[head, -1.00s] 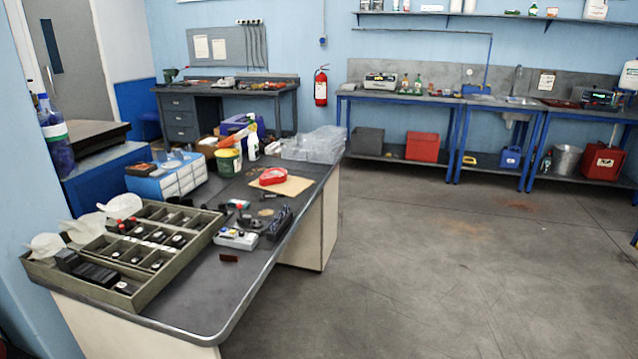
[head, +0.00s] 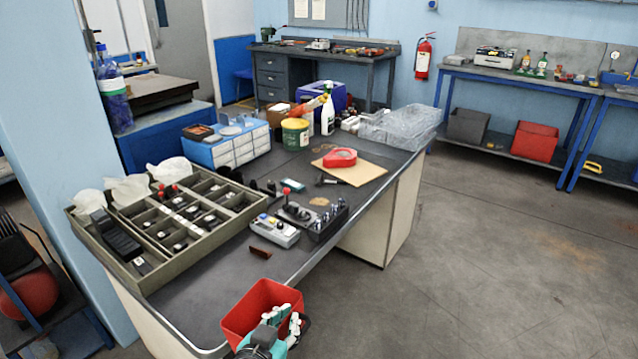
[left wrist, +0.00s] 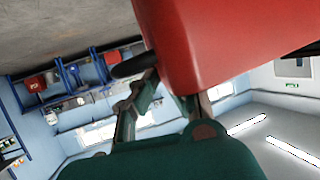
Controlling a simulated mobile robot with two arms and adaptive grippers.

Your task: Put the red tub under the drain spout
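A red tub (head: 252,306) shows at the bottom of the head view, in front of the near bench's front edge. My left gripper (head: 285,325) is at the tub's near right side, with its fingers closed on the tub wall. In the left wrist view the tub (left wrist: 225,40) fills the upper right, against the fingers (left wrist: 165,92). The tub appears held up clear of the bench. I cannot make out the drain spout in the current views. My right gripper is not in view.
The near bench (head: 205,305) carries a compartment tray (head: 152,283), a switch box (head: 275,232) and clear plastic boxes (head: 400,125). Another red bin (head: 535,141) sits on the far blue bench's lower shelf. The floor (head: 480,270) on the right is open.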

